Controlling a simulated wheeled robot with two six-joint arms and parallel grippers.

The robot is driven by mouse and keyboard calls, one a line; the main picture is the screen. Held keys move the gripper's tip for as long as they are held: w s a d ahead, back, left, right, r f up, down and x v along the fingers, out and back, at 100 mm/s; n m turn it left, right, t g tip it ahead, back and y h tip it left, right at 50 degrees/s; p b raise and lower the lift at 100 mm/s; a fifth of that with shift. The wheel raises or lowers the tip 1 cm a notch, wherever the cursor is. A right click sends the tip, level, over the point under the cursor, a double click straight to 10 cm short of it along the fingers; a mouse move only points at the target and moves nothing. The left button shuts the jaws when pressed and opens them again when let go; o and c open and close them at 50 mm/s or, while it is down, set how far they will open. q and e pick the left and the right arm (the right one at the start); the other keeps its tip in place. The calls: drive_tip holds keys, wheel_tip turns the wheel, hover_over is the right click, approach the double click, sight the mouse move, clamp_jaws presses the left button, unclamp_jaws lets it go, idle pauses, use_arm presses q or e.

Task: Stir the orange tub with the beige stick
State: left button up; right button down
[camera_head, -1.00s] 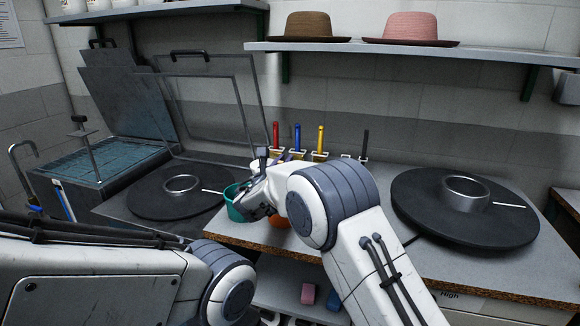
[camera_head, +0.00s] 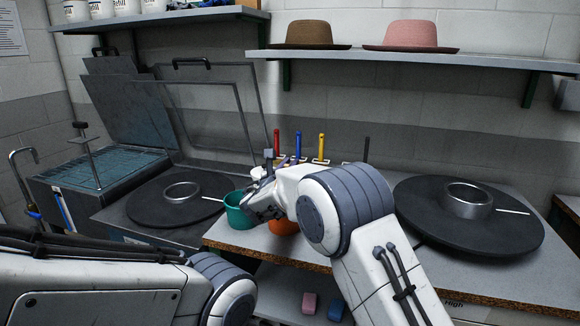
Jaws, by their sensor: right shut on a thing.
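The orange tub (camera_head: 283,228) stands on the grey worktop, largely hidden behind my right wrist and forearm. My right gripper (camera_head: 262,208) is just left of the orange tub in the picture, in front of the teal tub's right side. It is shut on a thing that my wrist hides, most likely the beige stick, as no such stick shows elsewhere. Whether the stick's end is inside the orange tub cannot be seen. My left arm crosses the lower left, and its gripper is out of view.
The teal tub (camera_head: 237,212) stands close to the orange tub. Red, blue and yellow handles (camera_head: 321,147) stand upright in holders behind. A round black hat press plate (camera_head: 466,228) is at the right, another (camera_head: 177,203) at the left. A shelf (camera_head: 400,56) with two hats hangs above.

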wheel_tip(320, 180, up, 8)
drive_tip(key=p, duration=0.4)
drive_tip(key=shift+f, duration=0.15)
idle(0.9)
wheel_tip(320, 180, up, 5)
drive_tip(key=p, duration=0.3)
idle(1.0)
